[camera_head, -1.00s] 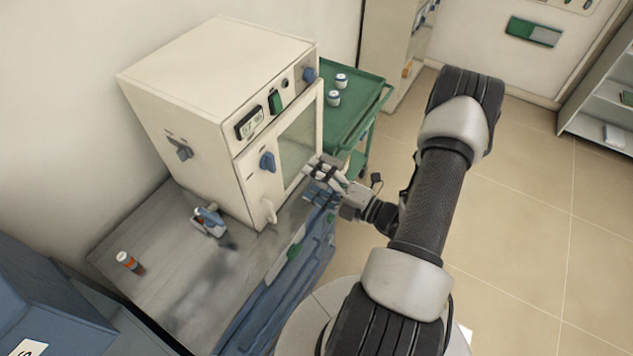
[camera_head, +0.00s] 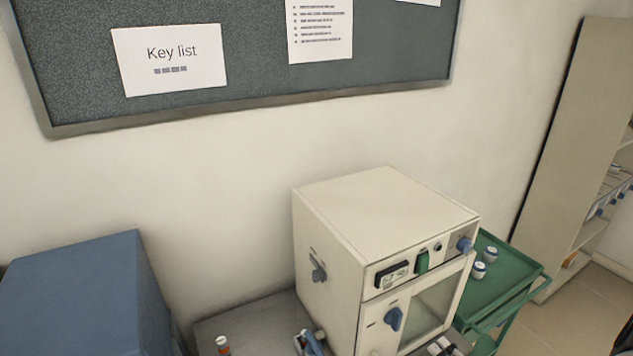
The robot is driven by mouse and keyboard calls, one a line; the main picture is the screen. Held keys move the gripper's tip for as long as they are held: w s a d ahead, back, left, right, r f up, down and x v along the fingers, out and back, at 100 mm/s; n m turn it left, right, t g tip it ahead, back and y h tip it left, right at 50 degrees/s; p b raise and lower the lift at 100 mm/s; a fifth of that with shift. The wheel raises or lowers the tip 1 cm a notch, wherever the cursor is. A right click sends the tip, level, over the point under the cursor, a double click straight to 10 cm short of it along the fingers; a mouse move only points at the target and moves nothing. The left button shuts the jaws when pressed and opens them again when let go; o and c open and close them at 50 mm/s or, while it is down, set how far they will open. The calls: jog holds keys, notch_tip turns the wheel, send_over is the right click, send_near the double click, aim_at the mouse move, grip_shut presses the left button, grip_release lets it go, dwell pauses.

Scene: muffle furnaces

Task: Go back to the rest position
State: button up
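Only a small part of my gripper (camera_head: 441,346) shows, at the bottom edge in front of the furnace door's window. The rest of it and my arm are below the picture. I cannot tell whether its fingers are open or shut, or whether it holds anything. The cream muffle furnace (camera_head: 385,215) stands on the grey bench (camera_head: 250,320).
A green cart (camera_head: 500,290) with two small white jars (camera_head: 484,262) stands right of the furnace. A blue box (camera_head: 85,290) is at left. An orange-and-white bottle (camera_head: 222,346) and a blue-and-white object (camera_head: 311,343) are on the bench. Open floor (camera_head: 575,310) shows at right.

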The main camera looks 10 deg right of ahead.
jog(key=a+r+n+g+y+b, duration=0.1)
jog(key=a+r+n+g+y, duration=0.25)
jog(key=a+n, duration=0.4)
jog(key=a+r+n+g+y+b, duration=0.2)
jog(key=a+r+n+g+y, duration=0.1)
jog(key=a+n+g, duration=0.4)
jog(key=s+a+r+n+g+h+b, duration=0.15)
jog(key=s+a+n+g+h, duration=0.35)
jog(key=n, duration=0.6)
jog(key=s+a+r+n+g+h+b, duration=0.1)
jog(key=s+a+n+g+h+b, duration=0.15)
jog(key=s+n, duration=0.7)
jog(key=d+r+n+t+h+b, duration=0.1)
jog(key=n+t+h, duration=0.1)
jog(key=n, duration=0.2)
jog(key=d+r+n+t+h+b, duration=0.1)
jog(key=n+t+h, duration=0.1)
jog(key=n, duration=0.3)
jog(key=d+r+n+t+h+b, duration=0.1)
jog(key=n+t+b, duration=0.1)
jog(key=n, duration=0.3)
jog(key=shift+s+d+h, duration=0.1)
jog(key=shift+d+h, duration=0.3)
jog(key=shift+c, duration=0.6)
